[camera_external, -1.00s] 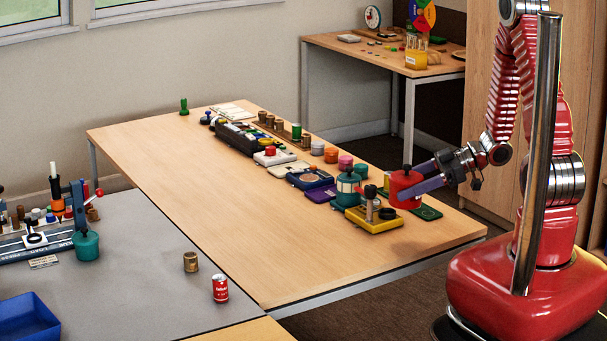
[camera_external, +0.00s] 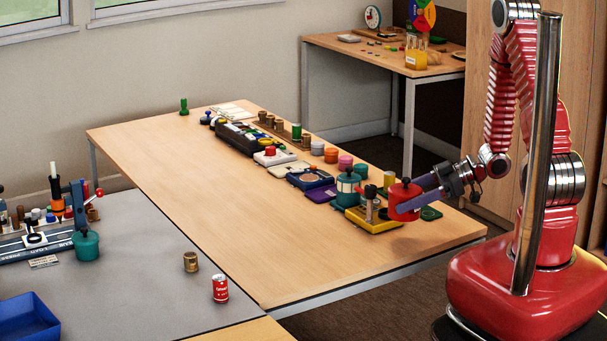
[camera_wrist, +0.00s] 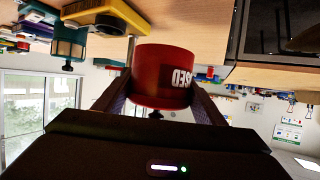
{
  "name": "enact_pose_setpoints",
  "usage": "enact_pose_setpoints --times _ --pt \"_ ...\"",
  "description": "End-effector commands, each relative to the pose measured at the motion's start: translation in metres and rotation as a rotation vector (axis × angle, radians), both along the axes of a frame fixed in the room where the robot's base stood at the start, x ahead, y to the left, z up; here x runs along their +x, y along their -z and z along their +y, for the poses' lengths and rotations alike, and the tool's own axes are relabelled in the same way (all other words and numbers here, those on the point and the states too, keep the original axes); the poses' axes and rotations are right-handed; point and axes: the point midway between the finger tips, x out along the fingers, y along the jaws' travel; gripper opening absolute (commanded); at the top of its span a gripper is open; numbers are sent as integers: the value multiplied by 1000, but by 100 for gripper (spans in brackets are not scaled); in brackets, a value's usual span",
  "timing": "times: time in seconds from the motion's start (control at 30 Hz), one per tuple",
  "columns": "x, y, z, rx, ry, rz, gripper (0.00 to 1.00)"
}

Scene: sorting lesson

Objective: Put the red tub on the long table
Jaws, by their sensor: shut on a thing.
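The red tub (camera_external: 404,199), with a dark knob on its lid, is between the fingers of my gripper (camera_external: 412,205). It shows large in the wrist view (camera_wrist: 163,75), with white lettering on its side and a finger on each side of it. My gripper is shut on it.
The yellow tray (camera_external: 376,224) stands close to the left of the tub. A teal tub (camera_external: 347,187) and a green mat (camera_external: 430,213) are near. Several items line the table's back edge. The front of the table is clear. A red can (camera_external: 220,288) stands on the grey surface.

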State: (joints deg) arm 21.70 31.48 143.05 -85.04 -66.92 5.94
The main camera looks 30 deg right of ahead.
Motion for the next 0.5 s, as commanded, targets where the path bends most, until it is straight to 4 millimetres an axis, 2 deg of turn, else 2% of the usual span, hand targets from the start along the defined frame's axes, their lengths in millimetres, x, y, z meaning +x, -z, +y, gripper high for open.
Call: enact_pose_setpoints --times 0.2,0.5 --pt "0 19 0 1 0 0 27" --pt "0 22 0 0 1 -2 27"
